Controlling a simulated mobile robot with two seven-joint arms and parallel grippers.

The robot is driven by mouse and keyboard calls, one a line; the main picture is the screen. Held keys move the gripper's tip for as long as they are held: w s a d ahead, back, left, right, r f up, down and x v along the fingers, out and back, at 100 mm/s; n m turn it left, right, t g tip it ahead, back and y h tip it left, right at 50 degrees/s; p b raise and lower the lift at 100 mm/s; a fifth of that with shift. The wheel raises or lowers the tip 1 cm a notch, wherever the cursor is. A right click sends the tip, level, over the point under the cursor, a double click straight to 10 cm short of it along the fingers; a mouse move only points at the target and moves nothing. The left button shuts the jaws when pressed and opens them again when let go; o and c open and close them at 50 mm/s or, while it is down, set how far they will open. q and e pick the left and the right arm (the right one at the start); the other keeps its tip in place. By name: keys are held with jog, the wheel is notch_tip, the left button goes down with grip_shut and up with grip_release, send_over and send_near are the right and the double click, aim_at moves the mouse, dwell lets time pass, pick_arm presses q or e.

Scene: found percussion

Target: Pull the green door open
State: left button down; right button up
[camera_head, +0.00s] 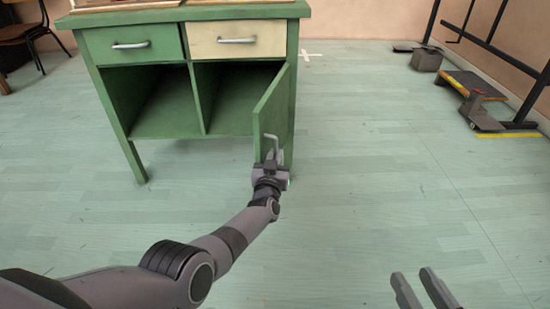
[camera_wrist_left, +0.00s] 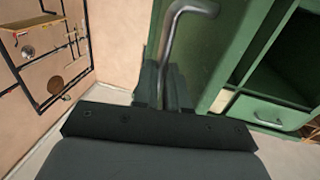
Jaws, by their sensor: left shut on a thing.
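The green door (camera_head: 273,112) stands swung out from the right front of a green cabinet (camera_head: 199,92), with the right compartment open behind it. It also shows in the left wrist view (camera_wrist_left: 232,45). A grey metal handle (camera_head: 270,138) is on the door. My left gripper (camera_head: 271,157) is shut on the handle, which rises from between the fingers in the left wrist view (camera_wrist_left: 174,42). My right gripper (camera_head: 424,284) is at the bottom right of the head view, its two fingers apart, with nothing between them and well away from the door.
A green drawer (camera_head: 131,44) and a cream drawer (camera_head: 237,40) are shut above the compartments. A chair (camera_head: 22,35) stands at far left. A dark rack with a low platform (camera_head: 474,88) stands along the right wall. The floor between is clear.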

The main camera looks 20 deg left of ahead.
pick_arm(q)
jog(key=shift+s+d, duration=0.1)
jog(key=shift+d, duration=0.1)
jog(key=c, duration=1.2)
grip_release()
jog(key=shift+a+r, duration=0.1)
pick_arm(e)
jog(key=shift+s, duration=0.15)
pick_arm(q)
jog(key=shift+o, duration=0.2)
jog(key=shift+s, duration=0.1)
pick_arm(e)
jog(key=shift+r, duration=0.1)
pick_arm(q)
jog(key=s+d+p, duration=0.1)
jog(key=s+p, duration=0.5)
jog(key=s, duration=0.1)
pick_arm(e)
jog(key=shift+w+a+m+g+y, duration=0.25)
jog(key=shift+a+m+g, duration=0.15)
jog(key=shift+a, duration=0.2)
jog(key=shift+w+a+m+g+y, duration=0.15)
jog(key=shift+a+m+g+y, duration=0.1)
jog(key=shift+a+g, duration=0.35)
jog(key=shift+w+a+m+g+y, duration=0.2)
jog(key=shift+a+m+g, duration=0.2)
jog(key=shift+a, duration=0.25)
